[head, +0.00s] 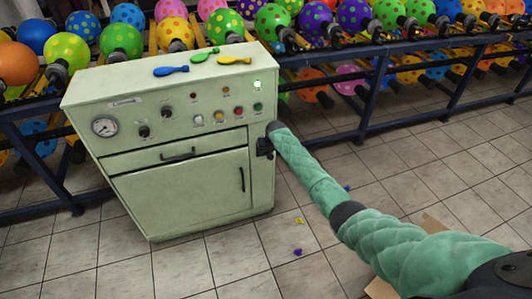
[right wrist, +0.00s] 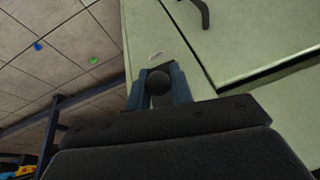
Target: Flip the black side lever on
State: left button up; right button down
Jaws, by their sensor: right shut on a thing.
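The pale green machine (head: 185,192) stands on the tiled floor with its front towards me. My right arm reaches to its right side, and my right gripper (head: 268,140) is at the right edge of the front, at mid height. In the right wrist view, the round black knob of the side lever (right wrist: 158,83) sits between the two blue-grey fingers of my right gripper (right wrist: 159,88), which are shut on it. The rest of the lever is hidden behind the gripper. My left gripper is not in view.
Blue, green and yellow deflated balloons (head: 205,55) lie on the machine's top. Racks of dotted balloons (head: 350,15) stand behind. Small scraps (head: 298,252) lie on the floor.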

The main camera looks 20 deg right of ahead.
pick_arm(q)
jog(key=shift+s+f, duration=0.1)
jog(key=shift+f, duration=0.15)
pick_arm(e)
jog(key=c, duration=1.3)
grip_release()
jog(key=shift+s+d+r, duration=0.15)
jog(key=shift+r, duration=0.45)
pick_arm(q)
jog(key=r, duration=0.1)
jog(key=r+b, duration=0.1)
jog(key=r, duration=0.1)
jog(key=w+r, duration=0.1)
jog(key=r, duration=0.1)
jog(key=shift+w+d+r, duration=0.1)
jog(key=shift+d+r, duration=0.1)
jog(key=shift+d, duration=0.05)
pick_arm(e)
jog(key=v, duration=0.6)
jog(key=shift+r, duration=0.3)
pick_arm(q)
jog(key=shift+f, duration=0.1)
